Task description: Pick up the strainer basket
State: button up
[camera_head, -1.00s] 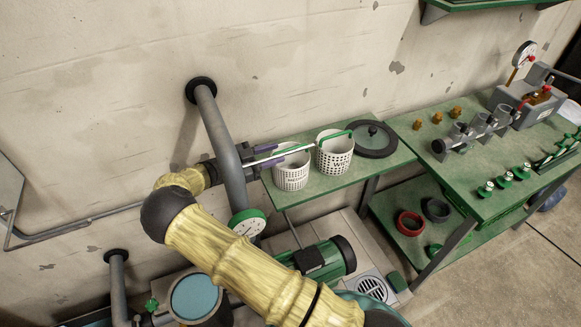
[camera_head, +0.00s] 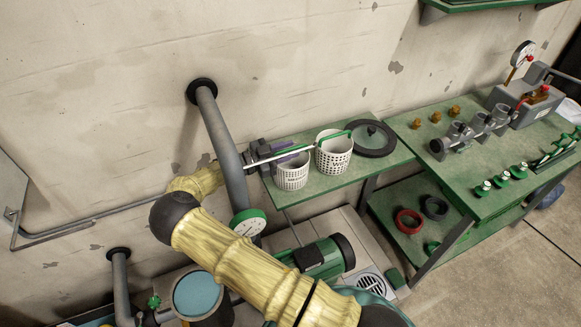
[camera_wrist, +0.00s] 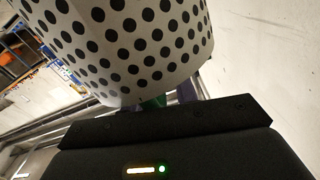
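Two white perforated baskets stand side by side on the green shelf. The right strainer basket (camera_head: 334,158) has larger dark holes and a green handle (camera_head: 334,135). The left basket (camera_head: 291,176) has finer markings and partly illegible lettering. My gripper (camera_head: 300,150) reaches in from the left, above the left basket, with its tip end beside the right basket's green handle. Whether it touches the handle is unclear. In the wrist view, a white basket (camera_wrist: 130,45) with large black holes fills the top, close to my gripper. The fingertips are mostly hidden there, with a bit of green behind.
A dark round disc (camera_head: 372,139) lies right of the baskets on the green shelf (camera_head: 340,182). A grey vertical pipe (camera_head: 222,145) stands close to my gripper's left. A gauge (camera_head: 248,222) and green pump (camera_head: 325,257) are below. A workbench with valves (camera_head: 470,135) stands right.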

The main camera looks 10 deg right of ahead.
grip_shut()
jog(key=shift+r, duration=0.1)
jog(key=shift+r+b, duration=0.35)
jog(key=shift+r, duration=0.5)
jog(key=shift+r+b, duration=0.3)
jog(key=shift+r, duration=0.55)
jog(key=s+a+b, duration=0.1)
jog(key=a, duration=0.8)
jog(key=s+a+b, duration=0.2)
jog(key=a, duration=0.6)
jog(key=shift+s+a, duration=0.25)
jog(key=shift+a, duration=0.1)
jog(key=shift+w, duration=0.1)
